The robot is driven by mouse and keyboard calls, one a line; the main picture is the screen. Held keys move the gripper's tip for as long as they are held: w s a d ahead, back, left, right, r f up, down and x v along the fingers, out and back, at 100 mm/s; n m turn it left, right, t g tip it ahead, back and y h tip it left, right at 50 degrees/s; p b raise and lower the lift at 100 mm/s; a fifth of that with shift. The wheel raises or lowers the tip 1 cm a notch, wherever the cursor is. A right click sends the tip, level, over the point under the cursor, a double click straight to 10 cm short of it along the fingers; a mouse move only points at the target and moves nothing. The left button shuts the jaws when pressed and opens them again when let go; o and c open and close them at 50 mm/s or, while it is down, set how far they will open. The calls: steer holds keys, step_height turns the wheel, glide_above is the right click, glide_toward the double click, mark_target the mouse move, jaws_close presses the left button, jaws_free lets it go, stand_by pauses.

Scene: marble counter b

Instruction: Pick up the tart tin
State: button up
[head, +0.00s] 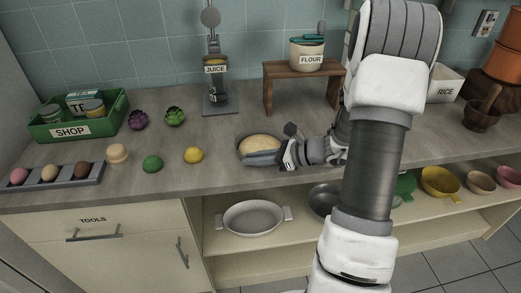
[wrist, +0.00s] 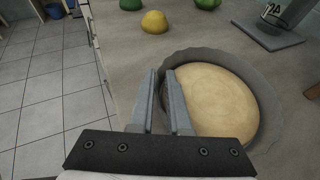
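The tart tin (head: 259,159) is a round grey fluted tin with pale pastry inside, upright on the counter near its front edge. In the wrist view the tin (wrist: 256,85) fills the right side. My gripper (head: 283,155) is at the tin's right edge in the head view. In the wrist view my gripper (wrist: 161,76) shows two fingers with a narrow gap between them. The right finger overlaps the tin's near side and the left finger is outside it. The rim by the fingers is partly hidden, and I cannot tell whether they touch it.
A yellow lemon (head: 193,155) and a green lime (head: 152,164) lie left of the tin. A juice press (head: 218,101) and a wooden stand (head: 305,70) with a flour canister (head: 307,52) stand behind. An open shelf with a white pan (head: 253,218) is below.

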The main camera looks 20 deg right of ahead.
steer(key=shift+w, duration=0.1)
steer(key=shift+c, duration=0.2)
jaws_close()
steer(key=shift+a, duration=0.1)
stand_by(1.1)
